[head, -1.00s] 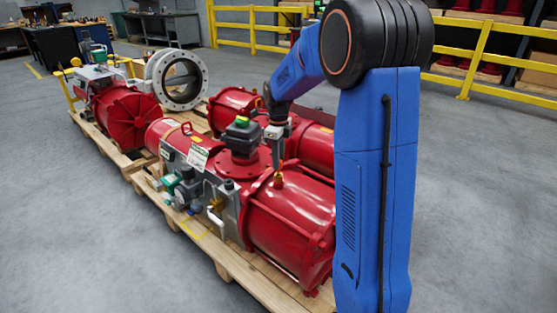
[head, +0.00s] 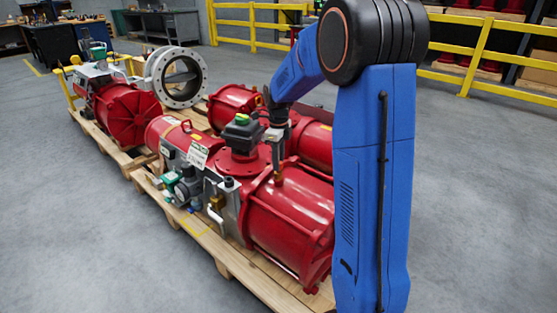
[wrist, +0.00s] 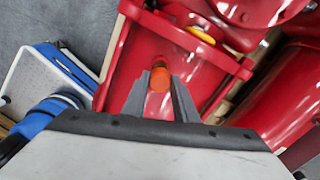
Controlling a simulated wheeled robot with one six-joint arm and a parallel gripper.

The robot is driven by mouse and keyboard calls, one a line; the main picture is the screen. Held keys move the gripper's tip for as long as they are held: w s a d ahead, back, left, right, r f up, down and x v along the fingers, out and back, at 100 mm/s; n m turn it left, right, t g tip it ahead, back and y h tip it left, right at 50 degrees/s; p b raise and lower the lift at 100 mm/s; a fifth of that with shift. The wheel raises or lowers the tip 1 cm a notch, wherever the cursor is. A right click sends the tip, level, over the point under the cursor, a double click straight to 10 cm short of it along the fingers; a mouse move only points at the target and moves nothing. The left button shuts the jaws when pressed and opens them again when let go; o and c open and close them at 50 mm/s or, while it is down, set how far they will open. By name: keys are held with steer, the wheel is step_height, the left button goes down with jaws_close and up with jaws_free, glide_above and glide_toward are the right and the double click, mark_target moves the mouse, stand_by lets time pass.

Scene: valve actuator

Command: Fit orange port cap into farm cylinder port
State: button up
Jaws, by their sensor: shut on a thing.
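The orange port cap (wrist: 160,78) shows in the wrist view, between the tips of my gripper (wrist: 161,88). The gripper is shut on it. In the head view my gripper (head: 279,163) points down over the near red cylinder (head: 292,212), and the cap cannot be made out there. A brass port (head: 278,179) stands on top of this cylinder, directly beneath the fingertips. Whether the cap touches the port or hangs just above it, I cannot tell. In the wrist view the port is mostly hidden behind the cap and fingers.
A black box with a green top (head: 241,131) stands on the red housing just left of my gripper. Another red cylinder (head: 312,143) lies behind. A wooden pallet (head: 262,284) carries them. Grey floor is open around it, with a yellow railing (head: 480,52) behind.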

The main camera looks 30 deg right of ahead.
steer(key=shift+f, duration=0.8)
steer(key=o, duration=1.1)
steer(key=shift+r, duration=0.1)
step_height(320, 180, up, 17)
steer(key=shift+r, duration=0.1)
steer(key=s+a+n+t, duration=0.2)
steer(key=s+a+n, duration=0.2)
steer(key=s+n, duration=0.8)
steer(key=s+a+n+t, duration=0.1)
steer(key=s+a+n, duration=0.5)
steer(key=s, duration=0.9)
steer(key=s+f+n, duration=0.2)
steer(key=s+n, duration=0.1)
steer(key=s+f+n+t, duration=0.1)
steer(key=s+f+n, duration=0.1)
steer(key=s+n, duration=0.1)
steer(key=s+f+n, duration=0.2)
steer(key=s+n, duration=0.2)
steer(key=shift+s+a+f+t, duration=0.1)
steer(key=shift+a+f+t, duration=0.15)
steer(key=shift+t, duration=0.15)
